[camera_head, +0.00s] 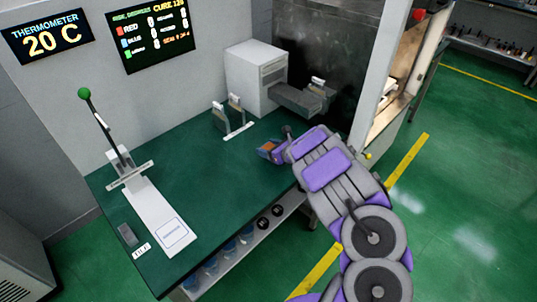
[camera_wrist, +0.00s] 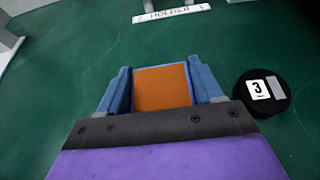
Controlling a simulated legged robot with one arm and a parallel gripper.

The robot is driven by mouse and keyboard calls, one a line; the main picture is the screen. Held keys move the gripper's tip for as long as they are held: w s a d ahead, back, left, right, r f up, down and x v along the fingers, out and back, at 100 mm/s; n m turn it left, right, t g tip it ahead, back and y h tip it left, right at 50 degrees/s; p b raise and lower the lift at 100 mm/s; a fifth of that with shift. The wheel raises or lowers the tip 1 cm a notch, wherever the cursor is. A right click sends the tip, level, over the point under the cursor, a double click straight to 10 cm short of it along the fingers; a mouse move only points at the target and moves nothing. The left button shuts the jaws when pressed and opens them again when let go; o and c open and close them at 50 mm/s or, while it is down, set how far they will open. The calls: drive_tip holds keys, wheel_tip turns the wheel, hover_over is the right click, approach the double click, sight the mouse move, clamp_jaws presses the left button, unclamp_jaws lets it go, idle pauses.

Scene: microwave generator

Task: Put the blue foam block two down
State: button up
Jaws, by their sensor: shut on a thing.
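My gripper (camera_head: 268,150) is over the right part of the green table top (camera_head: 200,165). In the wrist view my gripper (camera_wrist: 163,88) is shut on an orange-faced block (camera_wrist: 162,86), with a blue finger-like piece on each side. A thin blue edge shows along the top of the orange face. I cannot tell whether this is the blue foam block two, as no number shows on it. Its underside is hidden, and I cannot tell whether it touches the table.
A black disc marked 3 (camera_wrist: 262,93) lies right of my gripper. A holder (camera_head: 233,117) with a white label strip stands behind it. A grey machine (camera_head: 257,75) is at the back. A green-knobbed lever (camera_head: 118,150) stands at left. The middle of the table is clear.

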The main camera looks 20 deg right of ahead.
wheel_tip(320, 180, down, 3)
drive_tip(key=shift+f+b, duration=0.15)
drive_tip(key=shift+b, duration=0.15)
drive_tip(key=o, duration=1)
